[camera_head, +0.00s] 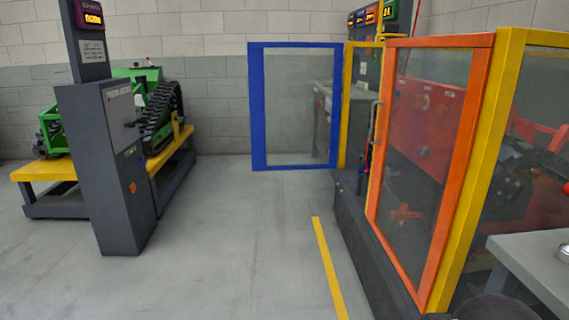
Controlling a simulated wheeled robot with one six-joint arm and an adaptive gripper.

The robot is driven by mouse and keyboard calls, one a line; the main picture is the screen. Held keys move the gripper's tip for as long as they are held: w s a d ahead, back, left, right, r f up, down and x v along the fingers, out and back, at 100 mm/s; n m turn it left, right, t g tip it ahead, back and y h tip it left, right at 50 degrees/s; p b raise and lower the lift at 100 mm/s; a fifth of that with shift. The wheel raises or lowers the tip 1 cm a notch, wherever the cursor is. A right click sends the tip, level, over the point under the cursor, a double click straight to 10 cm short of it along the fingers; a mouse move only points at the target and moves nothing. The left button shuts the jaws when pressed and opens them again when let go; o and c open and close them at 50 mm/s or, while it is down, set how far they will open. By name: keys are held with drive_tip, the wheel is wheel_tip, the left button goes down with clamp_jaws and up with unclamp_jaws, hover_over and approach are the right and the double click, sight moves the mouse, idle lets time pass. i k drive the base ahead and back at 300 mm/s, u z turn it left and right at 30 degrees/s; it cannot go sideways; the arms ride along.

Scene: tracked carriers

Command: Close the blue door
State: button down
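The blue door (258,112) stands in the middle of the head view. It has a blue frame around a clear pane. It is open, swung out to the left from a yellow post (349,105) of the enclosure. Its lower edge is above the grey floor. I see no handle clearly on it. My gripper is not in view, so its place relative to the door cannot be told.
An orange-framed door (455,170) with a metal handle stands at right. A grey kiosk (115,165) and a green tracked carrier (155,105) on a yellow platform stand left. A grey table (535,262) is at lower right. The floor (235,235) between is clear.

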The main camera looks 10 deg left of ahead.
sight(255, 50)
drive_tip(key=u, duration=0.9)
drive_tip(key=i, duration=1.35)
drive_tip(key=u, duration=0.9)
drive_tip(key=i, duration=2.25)
drive_tip(key=z, duration=1.05)
drive_tip(key=i, duration=1)
drive_tip(key=z, duration=0.6)
